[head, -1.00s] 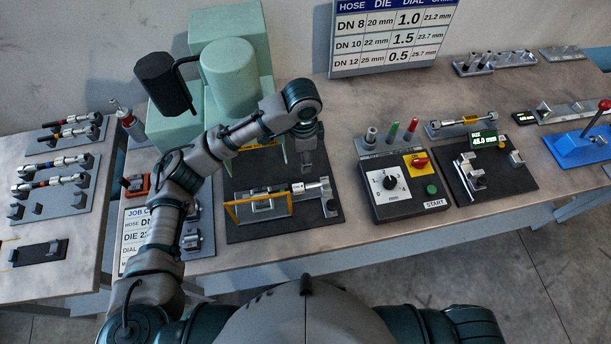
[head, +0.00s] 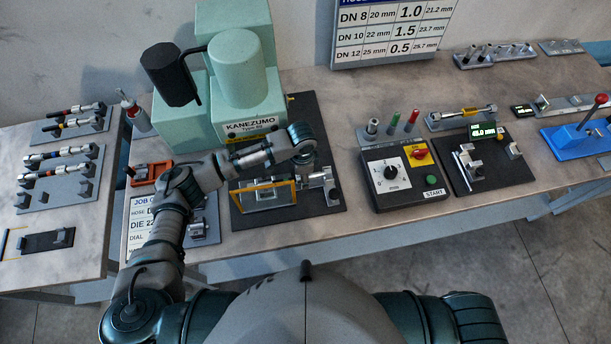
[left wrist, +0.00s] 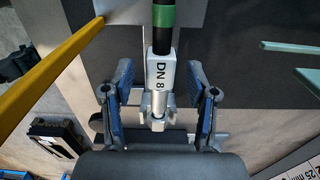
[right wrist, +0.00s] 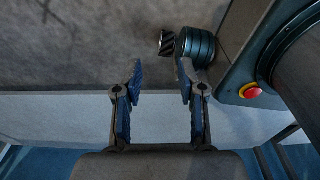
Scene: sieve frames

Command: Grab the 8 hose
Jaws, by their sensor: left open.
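The DN 8 hose (left wrist: 163,75) shows in the left wrist view. It has a black body with a green band, a white sleeve marked DN 8 and a metal end fitting. My left gripper (left wrist: 160,88) is open, with one finger on each side of the sleeve and fitting and gaps visible between. In the head view my left arm reaches over the dark fixture plate (head: 330,203) and hides most of the hose. My right gripper (right wrist: 159,80) is open and empty in the right wrist view.
A yellow-framed guard (head: 264,194) stands beside the hose. The green press (head: 240,75) rises behind it. The control box (head: 403,178) is to the right. Other hoses lie on racks (head: 60,172) at the left. A grey unit with a red button (right wrist: 250,90) is near my right gripper.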

